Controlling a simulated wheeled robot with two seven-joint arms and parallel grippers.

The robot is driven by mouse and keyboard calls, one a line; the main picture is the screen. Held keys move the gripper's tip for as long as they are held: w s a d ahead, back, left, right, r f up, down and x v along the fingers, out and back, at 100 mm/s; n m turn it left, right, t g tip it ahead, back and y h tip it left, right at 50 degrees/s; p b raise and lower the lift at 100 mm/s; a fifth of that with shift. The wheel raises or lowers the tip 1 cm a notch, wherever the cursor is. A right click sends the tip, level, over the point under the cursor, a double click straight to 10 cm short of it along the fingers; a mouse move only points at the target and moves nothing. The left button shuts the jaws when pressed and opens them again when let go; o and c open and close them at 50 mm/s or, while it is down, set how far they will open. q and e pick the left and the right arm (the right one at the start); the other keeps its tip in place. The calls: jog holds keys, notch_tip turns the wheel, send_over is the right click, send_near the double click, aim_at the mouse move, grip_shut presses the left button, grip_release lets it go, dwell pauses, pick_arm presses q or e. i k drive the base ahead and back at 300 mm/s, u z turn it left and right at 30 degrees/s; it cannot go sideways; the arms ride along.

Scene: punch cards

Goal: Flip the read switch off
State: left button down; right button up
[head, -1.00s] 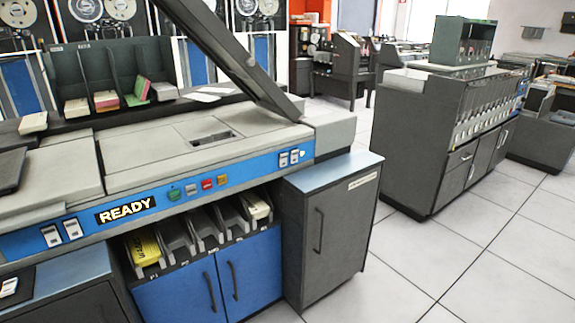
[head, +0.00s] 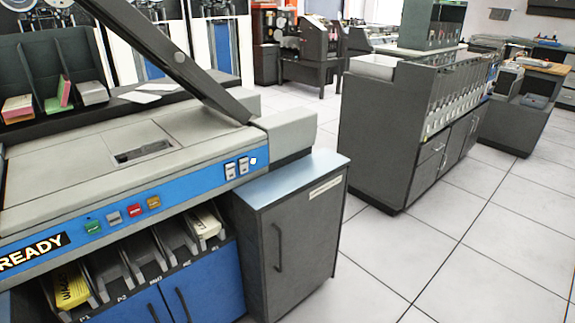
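A pair of white rocker switches (head: 237,168) sits at the right end of the blue front panel (head: 190,185) of the card machine. Their labels are too small to read, so I cannot tell which is the read switch or how it is set. A small round white spot (head: 253,161) shows just right of them. Left along the panel are green, white, red and amber buttons (head: 134,210) and a lit READY sign (head: 32,252), cut off by the left edge. Neither of my grippers shows in the head view.
A grey cabinet (head: 300,225) with a light blue top stands right of the machine, below the switches. Card pockets (head: 135,265) are under the panel. Another grey machine (head: 385,140) stands farther right. Tiled floor (head: 440,245) is open at the front right.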

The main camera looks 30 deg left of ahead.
aim_at(230, 174)
jog(key=u, duration=0.3)
jog(key=i, duration=1)
jog(key=u, duration=0.85)
